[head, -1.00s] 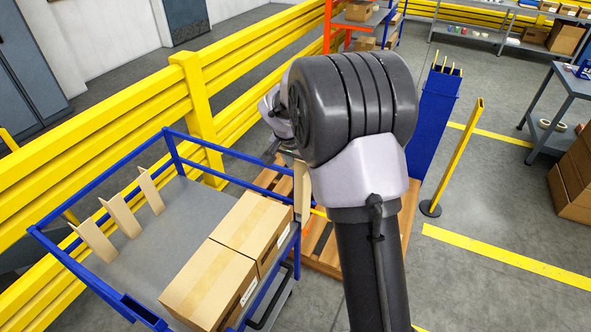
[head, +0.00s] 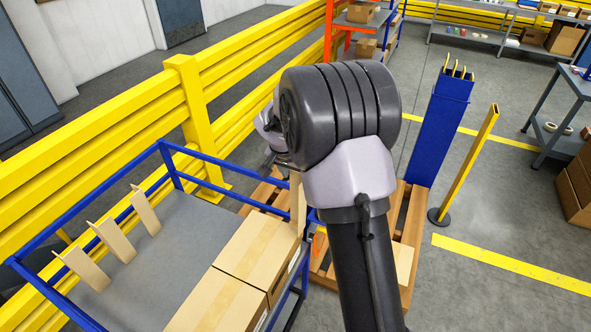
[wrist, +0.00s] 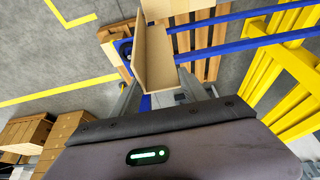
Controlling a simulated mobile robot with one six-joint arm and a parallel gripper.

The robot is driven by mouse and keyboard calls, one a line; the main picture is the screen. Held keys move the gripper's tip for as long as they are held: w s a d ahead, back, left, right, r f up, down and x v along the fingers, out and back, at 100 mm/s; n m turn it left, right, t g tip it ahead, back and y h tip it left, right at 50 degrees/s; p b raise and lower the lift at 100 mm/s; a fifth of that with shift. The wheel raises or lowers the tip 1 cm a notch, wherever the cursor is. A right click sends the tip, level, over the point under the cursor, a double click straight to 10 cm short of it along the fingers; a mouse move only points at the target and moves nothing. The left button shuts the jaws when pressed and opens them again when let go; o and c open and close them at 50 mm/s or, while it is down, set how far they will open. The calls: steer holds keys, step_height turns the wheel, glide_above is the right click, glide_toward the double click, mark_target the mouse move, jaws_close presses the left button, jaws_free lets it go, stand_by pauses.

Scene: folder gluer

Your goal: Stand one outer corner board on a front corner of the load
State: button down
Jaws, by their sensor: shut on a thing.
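My gripper (wrist: 160,88) is shut on a tan L-shaped corner board (wrist: 155,55) in the wrist view. The board extends away from the fingers. In the head view my arm hides the gripper, and a narrow upright tan piece, apparently the held board (head: 297,203), shows left of the arm. A wooden pallet (head: 418,203) lies behind and below my arm. A tan carton (head: 403,262) shows on it just right of the arm; most of any load there is hidden. I cannot tell whether the board touches it.
A blue-railed cart (head: 195,225) at lower left carries two cartons (head: 255,255) and three tan angled boards (head: 113,241). A blue stand (head: 440,125) and a yellow post (head: 468,165) rise beyond the pallet. Yellow barriers (head: 90,130) run along the left.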

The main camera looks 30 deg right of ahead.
step_height(320, 180, down, 16)
steer(key=b, duration=1.3)
steer(key=shift+b, duration=0.3)
steer(key=c, duration=0.5)
jaws_free()
steer(key=shift+r, duration=0.1)
steer(key=p+v, duration=0.4)
steer(key=v, duration=1.3)
steer(key=shift+p, duration=0.35)
steer(key=shift+a, duration=0.15)
